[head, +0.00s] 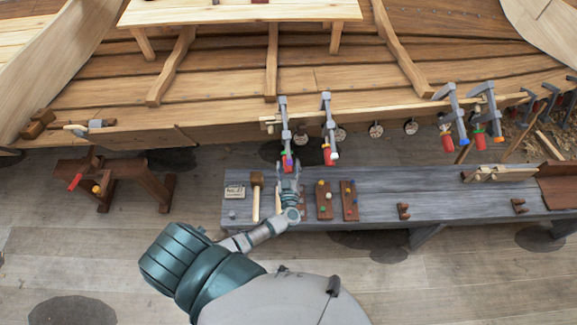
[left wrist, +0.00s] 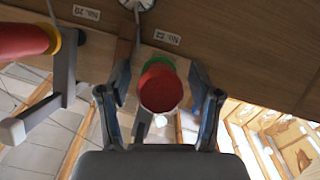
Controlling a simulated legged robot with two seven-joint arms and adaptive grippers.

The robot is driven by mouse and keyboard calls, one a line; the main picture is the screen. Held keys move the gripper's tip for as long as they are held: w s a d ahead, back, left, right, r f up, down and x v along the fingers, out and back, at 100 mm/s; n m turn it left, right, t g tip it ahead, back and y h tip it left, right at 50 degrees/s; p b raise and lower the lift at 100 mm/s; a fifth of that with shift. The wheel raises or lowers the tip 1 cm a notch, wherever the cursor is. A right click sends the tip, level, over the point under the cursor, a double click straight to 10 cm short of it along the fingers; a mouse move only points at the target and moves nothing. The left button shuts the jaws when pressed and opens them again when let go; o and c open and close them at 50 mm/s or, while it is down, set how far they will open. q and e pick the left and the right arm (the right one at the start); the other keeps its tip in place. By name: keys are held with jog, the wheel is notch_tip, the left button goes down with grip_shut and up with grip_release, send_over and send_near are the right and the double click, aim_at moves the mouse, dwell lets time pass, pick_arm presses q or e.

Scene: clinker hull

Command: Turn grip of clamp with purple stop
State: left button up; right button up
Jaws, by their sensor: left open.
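Two grey clamps hang on the plank edge in the head view, the left one (head: 283,118) and its neighbour (head: 328,115), both with red grips. My left gripper (head: 288,168) is open just below the left clamp. In the left wrist view, that clamp's red grip (left wrist: 160,88) with a green collar (left wrist: 158,62) lies between the open fingers of my left gripper (left wrist: 158,100), with gaps at both sides. The neighbour's red grip (left wrist: 22,42) has a yellow collar. I cannot make out a purple stop clearly. My right gripper is out of view.
A grey bench (head: 380,207) below holds a mallet (head: 256,195) and peg boards (head: 324,200). A brown sawhorse (head: 105,180) stands left. The floor in front is mostly open.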

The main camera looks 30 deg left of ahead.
pick_arm(q)
jog(key=c, duration=1.1)
jog(key=shift+f+n+t+h+b, duration=0.15)
jog(key=shift+n+t+h+b, duration=0.15)
jog(key=shift+n+t+h, duration=0.3)
jog(key=shift+c, duration=0.2)
jog(key=shift+n+t+h+b, duration=0.3)
jog(key=shift+n+t+b, duration=0.1)
jog(key=shift+n+b, duration=0.1)
jog(key=o, duration=1.1)
jog(key=shift+o, duration=0.2)
jog(key=r+v, duration=0.1)
jog(key=v, duration=1.1)
jog(key=shift+f, duration=0.3)
